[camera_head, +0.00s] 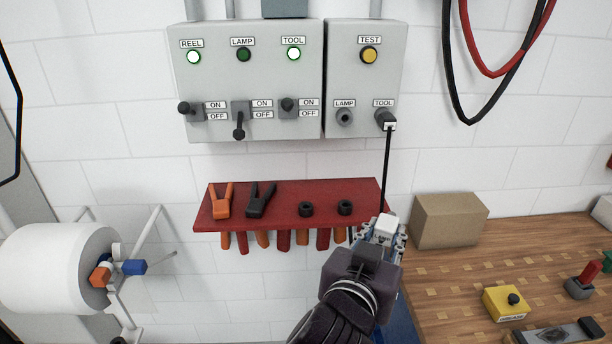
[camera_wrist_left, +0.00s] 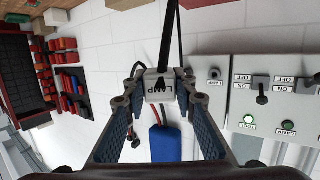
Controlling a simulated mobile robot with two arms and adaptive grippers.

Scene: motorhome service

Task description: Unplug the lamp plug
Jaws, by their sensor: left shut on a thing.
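My left gripper (camera_head: 383,232) is in front of the right end of the red shelf. It is shut on the white lamp plug (camera_head: 386,224), marked LAMP, which also shows between the fingertips in the left wrist view (camera_wrist_left: 160,90). The LAMP socket (camera_head: 344,117) on the grey box is empty, and the plug is apart from it, below and to its right. The TOOL socket beside it holds a plug (camera_head: 386,120), with a black cord hanging down behind my gripper. The LAMP switch (camera_head: 239,122) points down to OFF and its light (camera_head: 243,55) is dark. My right gripper is not seen.
The red shelf (camera_head: 285,212) holds clamps and black rings. A white reel (camera_head: 55,265) is at the left. Black and red cables (camera_head: 490,75) hang at upper right.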

